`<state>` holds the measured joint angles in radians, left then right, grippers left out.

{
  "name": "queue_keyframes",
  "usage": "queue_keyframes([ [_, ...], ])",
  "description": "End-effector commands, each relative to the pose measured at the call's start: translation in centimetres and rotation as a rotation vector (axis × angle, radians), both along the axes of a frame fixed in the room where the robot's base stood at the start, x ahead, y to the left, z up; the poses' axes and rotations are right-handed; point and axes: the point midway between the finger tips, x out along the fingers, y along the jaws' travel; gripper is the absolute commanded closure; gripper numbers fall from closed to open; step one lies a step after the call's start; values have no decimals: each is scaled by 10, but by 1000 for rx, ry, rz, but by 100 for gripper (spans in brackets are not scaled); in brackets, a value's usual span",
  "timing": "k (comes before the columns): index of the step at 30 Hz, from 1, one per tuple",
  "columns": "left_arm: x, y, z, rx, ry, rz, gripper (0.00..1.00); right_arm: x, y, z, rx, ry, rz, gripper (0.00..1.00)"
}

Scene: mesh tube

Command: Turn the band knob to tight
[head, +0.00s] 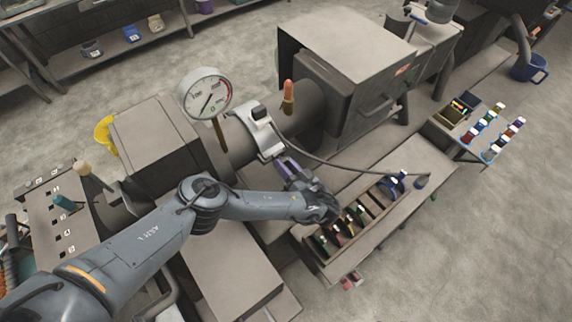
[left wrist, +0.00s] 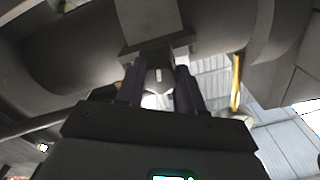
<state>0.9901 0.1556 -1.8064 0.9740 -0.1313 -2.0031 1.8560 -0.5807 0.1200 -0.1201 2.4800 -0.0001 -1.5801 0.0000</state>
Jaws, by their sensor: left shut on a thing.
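A pale metal band (head: 268,141) with a dark block on top wraps around the grey horizontal tube (head: 238,142). My left gripper (head: 285,164) reaches up to the lower front of this band. In the left wrist view, the two dark fingers of my left gripper (left wrist: 159,80) are closed on the sides of a small pale band knob (left wrist: 158,90) with a white mark. The knob sits under a grey bracket (left wrist: 158,48). The fingers hide the knob in the head view, and I cannot read its setting. My right gripper is not in view.
A round dial gauge (head: 204,95) stands on the tube left of the band, and an orange-brown handle (head: 288,92) stands behind it. A black cable (head: 335,164) runs right from the band. A parts tray (head: 312,262) lies beside my left wrist.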

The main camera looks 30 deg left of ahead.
Motion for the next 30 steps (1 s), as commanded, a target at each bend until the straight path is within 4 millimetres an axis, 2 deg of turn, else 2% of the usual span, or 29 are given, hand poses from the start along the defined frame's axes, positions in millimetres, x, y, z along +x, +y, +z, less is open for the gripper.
queue_keyframes([
  [19,0,0,0,29,59,0,94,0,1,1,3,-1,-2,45],
  [20,0,0,0,29,59,0,60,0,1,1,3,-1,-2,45],
  [24,0,0,0,29,58,0,39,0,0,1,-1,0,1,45],
  [30,0,0,0,29,58,-1,37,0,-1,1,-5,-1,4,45],
])
